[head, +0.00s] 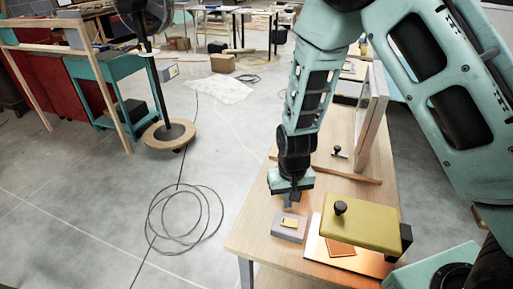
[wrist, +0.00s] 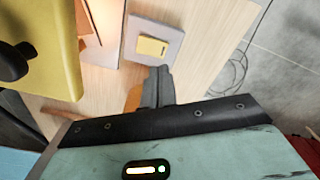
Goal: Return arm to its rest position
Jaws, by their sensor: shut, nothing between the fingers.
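My gripper (head: 289,203) hangs at the end of my bent teal arm, pointing down over the wooden table (head: 262,234). Its two grey fingers are together with nothing between them, as the wrist view (wrist: 158,74) shows. A small grey block with a yellow rectangular inset (head: 289,226) lies on the table just below the fingertips. It also shows beyond the fingers in the wrist view (wrist: 153,45). A gap seems to separate the fingers from the block, though its height is hard to judge.
A yellow plate with a black knob (head: 360,222) stands raised over a copper-coloured sheet (head: 318,249), right of my gripper. A wooden-edged upright panel (head: 371,112) and a small black knobbed object (head: 340,152) are farther back. Looped cable (head: 186,232) and a pole on a round base (head: 175,131) occupy the floor left.

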